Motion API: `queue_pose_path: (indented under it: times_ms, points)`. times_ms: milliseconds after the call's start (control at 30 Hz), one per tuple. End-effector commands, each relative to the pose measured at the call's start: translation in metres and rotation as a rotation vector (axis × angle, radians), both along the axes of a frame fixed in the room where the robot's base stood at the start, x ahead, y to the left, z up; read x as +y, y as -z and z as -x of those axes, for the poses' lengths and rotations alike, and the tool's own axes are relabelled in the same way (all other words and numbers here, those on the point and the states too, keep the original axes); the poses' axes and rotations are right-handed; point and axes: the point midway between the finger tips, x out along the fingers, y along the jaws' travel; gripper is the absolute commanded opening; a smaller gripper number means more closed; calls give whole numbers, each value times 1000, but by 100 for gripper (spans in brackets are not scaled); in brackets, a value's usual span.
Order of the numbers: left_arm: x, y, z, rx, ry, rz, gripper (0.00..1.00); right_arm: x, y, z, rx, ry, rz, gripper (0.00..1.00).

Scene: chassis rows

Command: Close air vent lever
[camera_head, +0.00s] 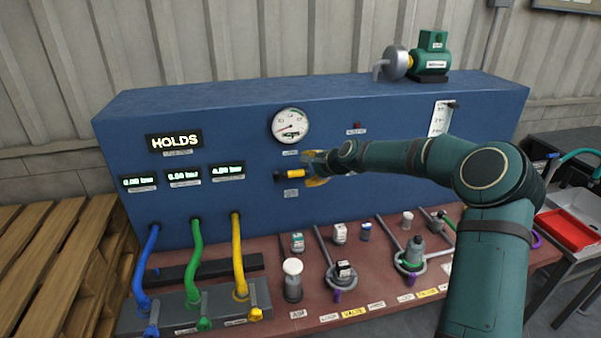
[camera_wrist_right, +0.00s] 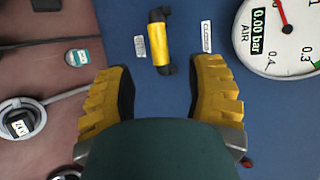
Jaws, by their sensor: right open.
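The air vent lever has a short yellow grip with black ends (camera_head: 294,174) on the front of the blue panel. It lies level in the head view and also shows in the wrist view (camera_wrist_right: 159,43). A label reading CLOSED (camera_wrist_right: 206,37) is on one side of it; another label (camera_wrist_right: 140,47), too small to read, is on the other. My right gripper (camera_head: 316,169) is open in front of the lever's right end. In the wrist view its yellow fingertips (camera_wrist_right: 163,72) are spread on either side of the lever's line, with nothing between them. My left gripper is out of view.
A round gauge (camera_head: 291,125) is above the lever; it reads 0.00 bar AIR in the wrist view. Below are a red-brown bench (camera_head: 270,250) with jars and clamps, and blue, green and yellow hoses (camera_head: 239,255) at left. A green motor (camera_head: 432,57) stands on top.

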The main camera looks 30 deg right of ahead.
Motion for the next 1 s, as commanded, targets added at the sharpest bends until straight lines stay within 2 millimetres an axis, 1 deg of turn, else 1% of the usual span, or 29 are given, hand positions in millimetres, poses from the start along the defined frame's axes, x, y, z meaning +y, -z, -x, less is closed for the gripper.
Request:
queue_pose_path:
  times_ms: [33, 100, 300, 433, 1000]
  points:
    - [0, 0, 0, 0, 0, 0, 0, -4, -6, 8, 0, 4, 0, 53]
    - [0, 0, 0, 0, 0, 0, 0, -5, -13, 17, -1, 2, 1, 53]
    - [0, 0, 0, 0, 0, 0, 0, -8, -24, 32, -1, 1, 1, 53]
    - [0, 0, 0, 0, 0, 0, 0, -9, -25, 35, -1, 0, 0, 53]
    - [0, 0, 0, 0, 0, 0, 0, -9, -25, 35, -1, 0, 0, 53]
